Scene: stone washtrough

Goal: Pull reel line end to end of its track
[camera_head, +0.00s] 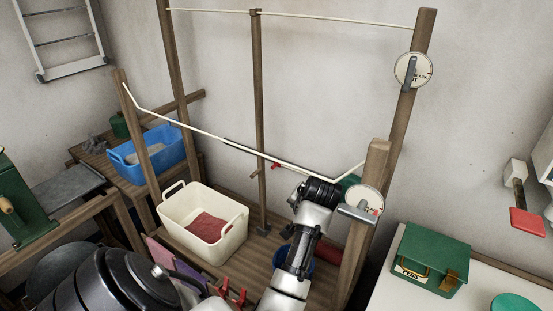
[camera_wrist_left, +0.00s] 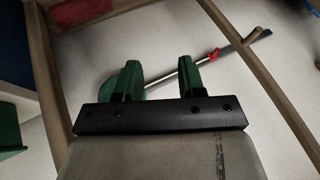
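A pale lower line (camera_head: 180,122) runs from the left front post toward a round cream reel (camera_head: 367,198) with a grey lever on the right front post. A second pale line (camera_head: 335,19) runs higher at the back to another labelled cream reel (camera_head: 413,70). A thin dark strip (camera_head: 240,148) lies along the lower line. My left gripper (camera_head: 347,181) is near the line's right end, beside the front reel. Its green fingers (camera_wrist_left: 158,78) stand apart in the left wrist view. A metal rod with a red fitting (camera_wrist_left: 212,55) crosses behind them. Contact with the line is unclear. My right gripper is not in view.
A cream basket (camera_head: 176,211) with red cloth stands on the wooden rack below the line. A blue tub (camera_head: 150,158) is at the left. A green box (camera_head: 428,260) sits on the right counter. A wooden post (camera_head: 258,110) stands between the lines' ends.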

